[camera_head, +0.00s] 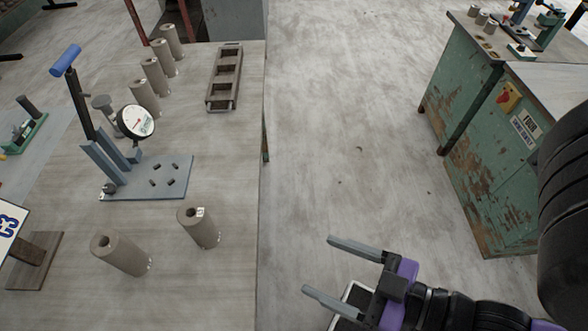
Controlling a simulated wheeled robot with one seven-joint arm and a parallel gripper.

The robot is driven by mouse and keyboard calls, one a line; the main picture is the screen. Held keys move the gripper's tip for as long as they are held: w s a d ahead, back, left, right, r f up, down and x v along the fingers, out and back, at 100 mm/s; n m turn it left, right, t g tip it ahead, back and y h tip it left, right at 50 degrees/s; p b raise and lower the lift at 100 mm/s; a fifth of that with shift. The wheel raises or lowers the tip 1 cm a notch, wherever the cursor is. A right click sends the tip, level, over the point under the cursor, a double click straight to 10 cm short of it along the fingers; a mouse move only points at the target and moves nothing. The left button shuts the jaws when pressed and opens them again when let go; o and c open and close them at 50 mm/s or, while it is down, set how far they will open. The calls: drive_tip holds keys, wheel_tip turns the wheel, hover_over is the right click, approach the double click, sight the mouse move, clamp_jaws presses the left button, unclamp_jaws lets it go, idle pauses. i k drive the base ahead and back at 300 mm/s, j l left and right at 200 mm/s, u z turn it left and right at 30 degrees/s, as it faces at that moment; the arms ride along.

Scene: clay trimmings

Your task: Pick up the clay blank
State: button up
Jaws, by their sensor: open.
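Several grey-brown hollow cylinders that look like clay blanks stand on the table. Two are at the front: one with a small white label (203,232) and a larger-looking one (125,256) to its left. Others stand in a row at the back left, with one (145,98) nearest me. I cannot tell which one is the task's blank. My gripper (320,265) is open and empty, to the right of the table's edge and apart from all the cylinders. Its fingers point left towards the table.
The table (225,270) also holds a lever press with a dial (136,122) on a drilled grey plate, and a slotted metal frame (224,78). A sign (12,228) stands at the left. A green workbench (490,150) is at the right; clear floor lies between.

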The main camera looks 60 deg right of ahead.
sight(193, 215)
drive_tip(key=l+u, duration=0.15)
drive_tip(key=u, duration=0.2)
drive_tip(key=l+u, duration=0.15)
drive_tip(key=u, duration=0.2)
drive_tip(key=k+l+u, duration=0.1)
drive_tip(key=u, duration=0.25)
drive_tip(key=k+l+u, duration=0.15)
drive_tip(key=l+u, duration=0.3)
drive_tip(key=j, duration=0.1)
